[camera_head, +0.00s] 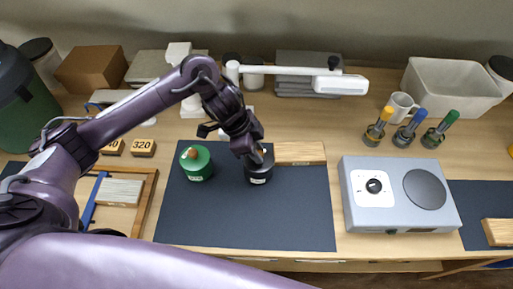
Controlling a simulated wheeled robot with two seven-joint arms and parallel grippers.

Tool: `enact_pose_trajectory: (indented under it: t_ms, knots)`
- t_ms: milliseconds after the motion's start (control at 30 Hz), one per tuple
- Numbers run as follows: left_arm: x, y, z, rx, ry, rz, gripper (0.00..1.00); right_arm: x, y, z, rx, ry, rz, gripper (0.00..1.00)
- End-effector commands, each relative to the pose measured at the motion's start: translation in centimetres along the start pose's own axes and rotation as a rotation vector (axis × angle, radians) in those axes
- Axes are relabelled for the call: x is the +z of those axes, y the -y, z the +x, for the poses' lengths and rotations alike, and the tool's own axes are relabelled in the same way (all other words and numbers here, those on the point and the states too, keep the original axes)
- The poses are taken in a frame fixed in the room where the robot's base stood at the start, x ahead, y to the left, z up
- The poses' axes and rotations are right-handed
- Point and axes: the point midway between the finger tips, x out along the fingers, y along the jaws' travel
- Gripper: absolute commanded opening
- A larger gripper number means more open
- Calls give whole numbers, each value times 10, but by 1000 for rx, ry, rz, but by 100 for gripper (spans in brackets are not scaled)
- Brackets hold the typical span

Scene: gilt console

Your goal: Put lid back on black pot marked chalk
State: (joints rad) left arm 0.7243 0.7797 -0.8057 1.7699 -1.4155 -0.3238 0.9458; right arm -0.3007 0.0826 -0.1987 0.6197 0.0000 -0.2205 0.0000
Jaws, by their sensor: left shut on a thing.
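The black pot (259,178) stands on the dark mat (295,218), with a small white label on its front that is too small to read. My left gripper (259,156) points down over the pot's top. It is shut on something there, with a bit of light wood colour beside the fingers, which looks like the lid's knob. The lid itself is mostly hidden by my gripper and blends with the dark pot, so I cannot tell whether it rests on the rim or is held just above. My right gripper is out of view.
A green pot (197,167) with a wooden knob stands left of the black pot. A wood block (300,153) lies close behind on the right. A grey device (398,218) stands right of the mat. The mat's front is clear.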

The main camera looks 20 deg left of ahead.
Motion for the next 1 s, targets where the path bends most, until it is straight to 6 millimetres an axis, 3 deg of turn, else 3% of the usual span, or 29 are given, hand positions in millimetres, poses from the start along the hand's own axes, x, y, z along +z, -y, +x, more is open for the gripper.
enact_pose_trajectory:
  t_ms: [1000]
  knots:
    - [0, 0, 0, 0, -1, 0, 2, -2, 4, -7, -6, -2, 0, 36]
